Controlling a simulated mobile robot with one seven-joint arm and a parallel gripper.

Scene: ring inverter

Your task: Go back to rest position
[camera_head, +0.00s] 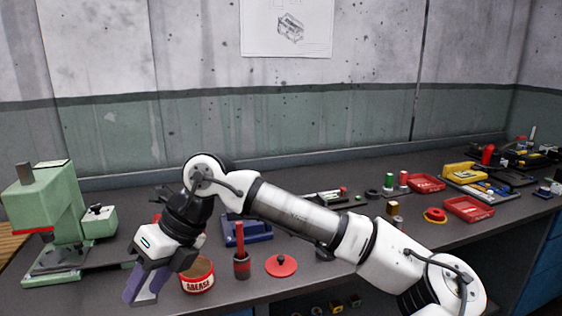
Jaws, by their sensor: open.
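My gripper (146,284) hangs at the lower left, tilted downward at the front part of the dark workbench (340,272). Its purple fingers point down and left. It is open, and nothing shows between the fingers. A red and white grease tin (198,280) with its top open stands just right of the gripper, apart from the fingertips. My white and grey arm reaches across the bench from the lower right and hides part of the bench behind it.
A green press machine (48,215) stands at the left. A red-handled tool in a dark holder (241,262) and a red lid (281,265) are right of the tin. A blue item (250,233) sits behind. Red trays (468,208) and small parts crowd the right.

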